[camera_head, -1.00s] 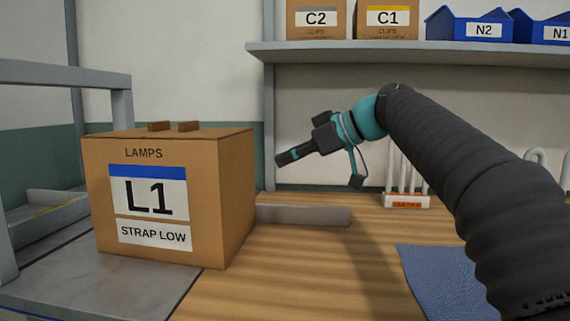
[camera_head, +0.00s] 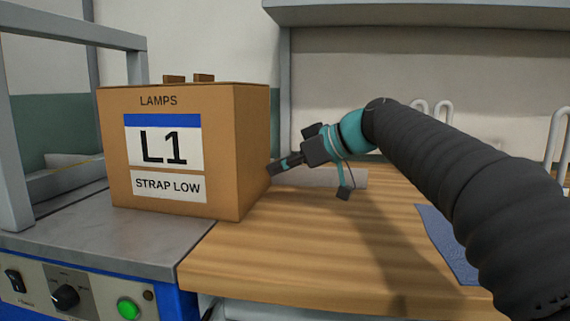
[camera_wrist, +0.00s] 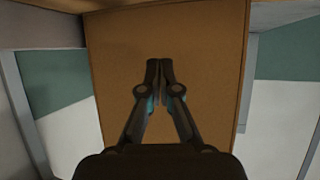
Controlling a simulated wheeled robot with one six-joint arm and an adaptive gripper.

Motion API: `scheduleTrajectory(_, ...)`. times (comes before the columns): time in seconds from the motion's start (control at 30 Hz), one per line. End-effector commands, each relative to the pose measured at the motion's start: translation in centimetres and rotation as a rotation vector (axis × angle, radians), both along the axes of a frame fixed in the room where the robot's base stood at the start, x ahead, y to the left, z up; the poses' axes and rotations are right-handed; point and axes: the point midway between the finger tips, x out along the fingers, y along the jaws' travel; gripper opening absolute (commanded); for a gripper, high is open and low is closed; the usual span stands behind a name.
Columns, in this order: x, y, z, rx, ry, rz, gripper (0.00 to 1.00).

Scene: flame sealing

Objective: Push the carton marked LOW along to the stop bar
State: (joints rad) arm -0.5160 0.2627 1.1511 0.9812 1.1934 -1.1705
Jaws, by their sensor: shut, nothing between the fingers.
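The brown carton (camera_head: 232,150) is marked LAMPS, L1 and STRAP LOW. It stands upright, mostly on the grey machine top (camera_head: 110,245), its right end over the wooden bench. My gripper (camera_head: 272,169) is shut and empty, its tips at the carton's right side in the head view. In the wrist view the closed fingertips (camera_wrist: 160,63) point at the plain brown carton face (camera_wrist: 205,60). I cannot tell whether they touch it. A low grey bar (camera_head: 340,178) lies behind my gripper; I cannot tell whether it is the stop bar.
A grey metal frame (camera_head: 137,68) rises at the left, beyond the carton. The machine front has a knob (camera_head: 65,297) and a green button (camera_head: 128,309). A blue mat (camera_head: 440,240) lies on the wooden bench (camera_head: 310,250). A shelf (camera_head: 420,14) runs overhead.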

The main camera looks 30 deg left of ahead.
Motion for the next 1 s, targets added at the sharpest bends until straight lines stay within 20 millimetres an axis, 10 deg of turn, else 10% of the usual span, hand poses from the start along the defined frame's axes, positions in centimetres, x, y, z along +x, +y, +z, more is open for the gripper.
scheduleTrajectory(1.0, -0.8, 3.0, 0.0, 0.0, 0.001, 0.002, 0.0)
